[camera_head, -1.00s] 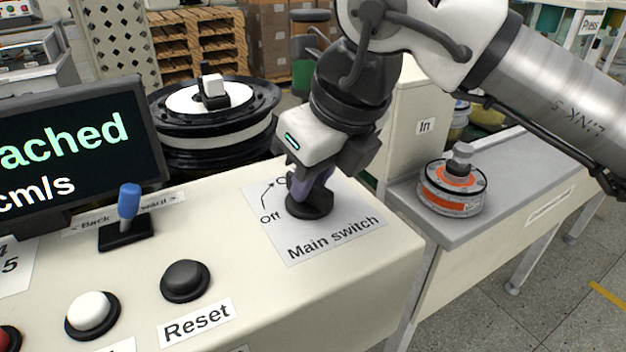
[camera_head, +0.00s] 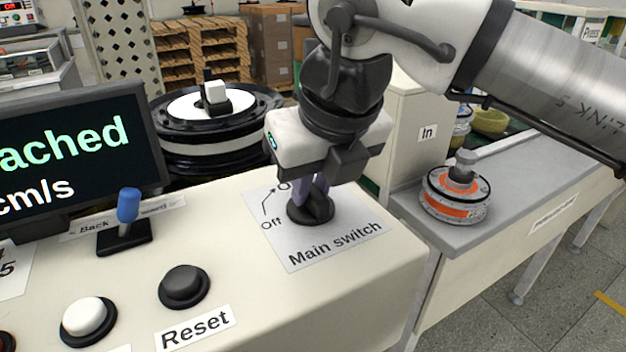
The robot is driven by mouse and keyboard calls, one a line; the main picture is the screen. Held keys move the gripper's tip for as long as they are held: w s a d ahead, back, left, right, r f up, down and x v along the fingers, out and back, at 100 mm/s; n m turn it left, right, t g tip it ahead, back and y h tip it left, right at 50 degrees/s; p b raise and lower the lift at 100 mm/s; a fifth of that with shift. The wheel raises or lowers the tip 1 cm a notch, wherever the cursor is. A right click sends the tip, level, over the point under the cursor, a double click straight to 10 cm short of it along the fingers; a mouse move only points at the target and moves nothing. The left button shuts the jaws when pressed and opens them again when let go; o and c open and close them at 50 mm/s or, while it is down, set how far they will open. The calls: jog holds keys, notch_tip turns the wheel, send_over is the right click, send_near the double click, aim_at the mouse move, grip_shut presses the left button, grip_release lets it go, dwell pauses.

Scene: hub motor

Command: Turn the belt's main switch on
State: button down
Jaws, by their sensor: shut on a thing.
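The main switch (camera_head: 312,211) is a black rotary knob on a grey plate (camera_head: 340,236) labelled "Main switch", at the right end of the cream console. An arrow on the plate runs up from "Off" to a second label, which my gripper partly hides. My gripper (camera_head: 314,194) points down over the switch, its purple-grey fingers shut on the knob's raised grip. The gripper body covers the back of the plate. The exact angle of the knob is partly hidden by the fingers.
Left on the console are a blue-topped lever (camera_head: 128,208), a black Reset button (camera_head: 185,286), a white button (camera_head: 88,317) and a screen (camera_head: 70,150). Behind stands a black wheel-like drum (camera_head: 215,135). To the right, an orange-and-grey motor (camera_head: 455,192) sits on a grey conveyor (camera_head: 425,226).

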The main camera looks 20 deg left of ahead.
jog(key=c, duration=1.4)
grip_release()
jog(key=shift+o, duration=0.2)
jog(key=p+v, duration=0.2)
jog(key=v, duration=1.2)
